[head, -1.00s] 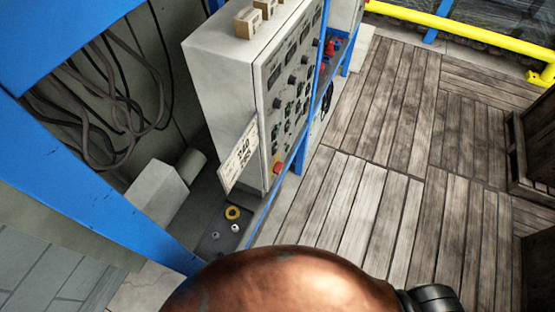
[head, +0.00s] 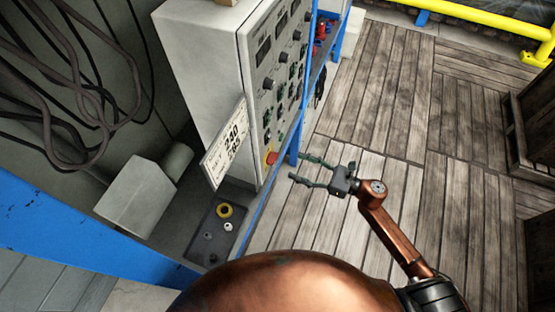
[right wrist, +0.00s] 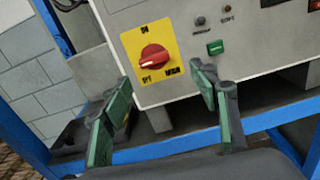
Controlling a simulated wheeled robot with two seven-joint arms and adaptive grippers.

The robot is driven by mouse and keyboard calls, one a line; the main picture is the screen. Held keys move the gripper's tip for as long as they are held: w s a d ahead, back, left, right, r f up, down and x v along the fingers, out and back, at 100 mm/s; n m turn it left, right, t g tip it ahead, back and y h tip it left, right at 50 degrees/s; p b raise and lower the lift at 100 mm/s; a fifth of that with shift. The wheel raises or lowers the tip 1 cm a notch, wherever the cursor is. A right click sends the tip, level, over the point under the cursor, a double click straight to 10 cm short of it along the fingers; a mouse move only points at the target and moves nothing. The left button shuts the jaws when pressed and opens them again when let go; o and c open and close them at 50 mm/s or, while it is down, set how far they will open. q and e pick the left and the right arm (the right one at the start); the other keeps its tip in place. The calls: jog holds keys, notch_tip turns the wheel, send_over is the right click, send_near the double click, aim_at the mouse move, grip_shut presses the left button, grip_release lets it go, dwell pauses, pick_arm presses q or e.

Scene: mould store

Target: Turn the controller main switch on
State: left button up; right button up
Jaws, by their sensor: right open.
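The controller (head: 200,50) is a pale grey cabinet with knobs and displays on its panel. Its main switch is a red knob (right wrist: 154,57) on a yellow plate (right wrist: 133,42), low on the panel; it also shows small in the head view (head: 271,158). Marks on the plate read ON at the top and OFF at the lower left. The knob's bar lies roughly crosswise, slightly tilted. My right gripper (head: 298,168) is open and empty, apart from the panel. In the right wrist view its green-padded fingers (right wrist: 161,72) stand either side below the knob. My left gripper is out of view.
A blue frame post (head: 303,75) runs beside the panel. A white tag (head: 226,145) hangs at the cabinet's near edge. A dark tray (head: 215,246) with a yellow ring lies on the shelf. A green button (right wrist: 215,47) sits right of the switch.

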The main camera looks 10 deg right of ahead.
aim_at(272, 159)
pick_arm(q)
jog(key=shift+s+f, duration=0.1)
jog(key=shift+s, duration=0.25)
pick_arm(e)
jog(key=x, duration=0.8)
jog(key=shift+s+a+r+n, duration=0.25)
jog(key=shift+s+r+n, duration=0.05)
jog(key=shift+n, duration=0.1)
jog(key=shift+c, duration=0.4)
jog(key=c, duration=1.1)
